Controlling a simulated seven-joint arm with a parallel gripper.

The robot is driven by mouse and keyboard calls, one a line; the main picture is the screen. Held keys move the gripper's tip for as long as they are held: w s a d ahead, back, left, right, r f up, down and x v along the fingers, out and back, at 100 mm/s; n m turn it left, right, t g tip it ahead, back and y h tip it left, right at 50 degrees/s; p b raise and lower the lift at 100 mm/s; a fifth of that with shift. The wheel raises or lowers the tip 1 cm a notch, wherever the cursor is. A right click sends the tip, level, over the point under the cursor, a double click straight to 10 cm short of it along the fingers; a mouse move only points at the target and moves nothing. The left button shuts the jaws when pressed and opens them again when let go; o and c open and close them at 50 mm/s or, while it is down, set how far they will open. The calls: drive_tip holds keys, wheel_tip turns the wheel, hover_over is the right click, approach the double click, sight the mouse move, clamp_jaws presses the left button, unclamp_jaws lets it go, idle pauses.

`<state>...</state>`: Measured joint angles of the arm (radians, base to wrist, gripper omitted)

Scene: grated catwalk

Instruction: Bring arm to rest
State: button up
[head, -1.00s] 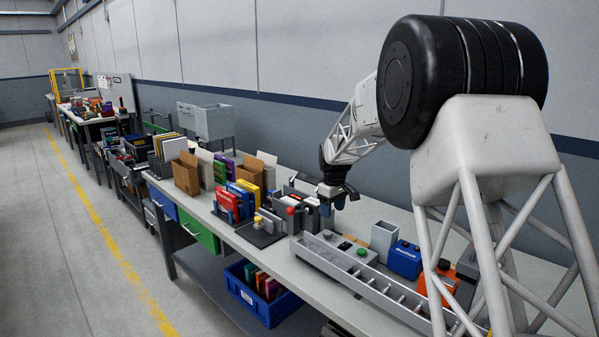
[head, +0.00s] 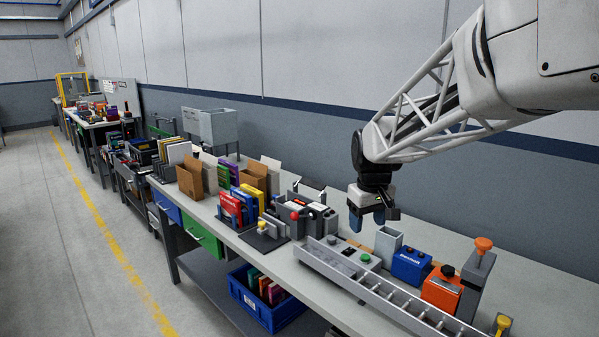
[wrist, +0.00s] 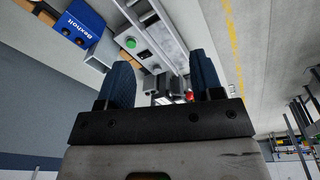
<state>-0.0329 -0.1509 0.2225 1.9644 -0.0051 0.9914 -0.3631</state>
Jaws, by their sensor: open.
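My gripper (head: 368,218) hangs from my arm above the long workbench (head: 327,310), over the back part of the bench near a grey upright bin. Its two blue fingers are apart and nothing is between them. In the wrist view my gripper (wrist: 165,85) shows both blue fingers spread, with the bench top and a grey control box with a green button (wrist: 131,43) beyond them. No object is held.
A grey rail conveyor (head: 385,292) runs along the bench front. A blue box (head: 411,264) and an orange box (head: 442,288) stand right of the grey bin (head: 388,244). Colourful boxes (head: 238,207) and cartons crowd the left. The wall is behind.

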drive_tip(key=s+d+f+m, duration=0.1)
drive_tip(key=s+f+m, duration=0.1)
drive_tip(key=s, duration=1.4)
drive_tip(key=s+d+f+m+t, duration=0.1)
drive_tip(key=s+f+m, duration=0.1)
drive_tip(key=s, duration=1.4)
drive_tip(key=shift+s+d+m, duration=0.2)
drive_tip(key=shift+s+m, duration=0.15)
drive_tip(key=shift+m, duration=0.05)
